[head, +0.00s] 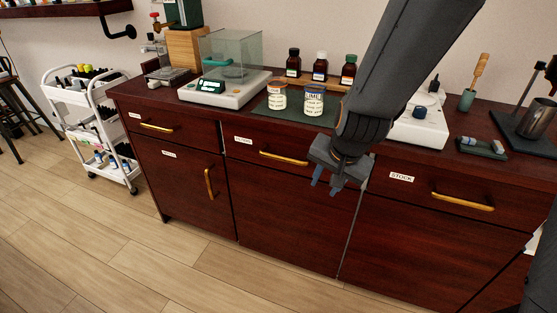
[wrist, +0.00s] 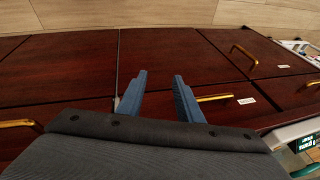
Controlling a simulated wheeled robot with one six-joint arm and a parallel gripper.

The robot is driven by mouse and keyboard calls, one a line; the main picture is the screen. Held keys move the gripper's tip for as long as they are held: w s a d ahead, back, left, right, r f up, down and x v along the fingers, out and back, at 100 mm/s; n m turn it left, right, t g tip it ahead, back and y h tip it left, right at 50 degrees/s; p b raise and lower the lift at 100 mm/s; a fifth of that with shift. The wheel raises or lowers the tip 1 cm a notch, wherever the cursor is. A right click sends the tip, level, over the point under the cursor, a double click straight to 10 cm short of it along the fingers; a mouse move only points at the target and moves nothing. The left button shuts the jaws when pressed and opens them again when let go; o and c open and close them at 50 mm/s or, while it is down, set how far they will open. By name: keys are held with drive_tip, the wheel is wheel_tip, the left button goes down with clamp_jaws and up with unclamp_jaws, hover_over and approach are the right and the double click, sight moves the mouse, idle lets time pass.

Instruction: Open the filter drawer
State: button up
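Three drawers run along the top of a dark red wood cabinet. The right drawer (head: 440,190) has a label reading STOCK. All three look shut. The brass middle handle (head: 284,158) also shows in the wrist view (wrist: 214,98). My gripper (head: 326,186) is open and empty, in front of the cabinet, to the right of and lower than the middle handle. Its two blue fingers (wrist: 160,76) are apart and touch no handle.
A glass-cased balance (head: 215,92), jars (head: 314,100) and bottles stand on the counter. Below is a door with a brass handle (head: 209,183). A white cart (head: 95,125) stands at the left. The wooden floor (head: 190,270) in front is clear.

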sight(282, 160)
drive_tip(key=w+a+f+m+t+h+b, duration=0.1)
drive_tip(key=w+a+f+m+t+h, duration=0.1)
drive_tip(key=w+a+m+t, duration=0.1)
drive_tip(key=w+a+f+m+t+h+b, duration=0.1)
drive_tip(key=w+a+m+t+h, duration=0.1)
drive_tip(key=w+a+m, duration=0.3)
drive_tip(key=w+a+f+m+t+h, duration=0.2)
drive_tip(key=w+a+m+t, duration=0.2)
drive_tip(key=m, duration=0.4)
drive_tip(key=shift+w+a+f+m+t+h+b, duration=0.3)
drive_tip(key=shift+w+a+t+b, duration=0.1)
drive_tip(key=shift+a+t, duration=0.25)
drive_tip(key=x, duration=0.6)
drive_tip(key=shift+w+d+f+p, duration=0.15)
drive_tip(key=shift+w+p, duration=0.2)
clamp_jaws()
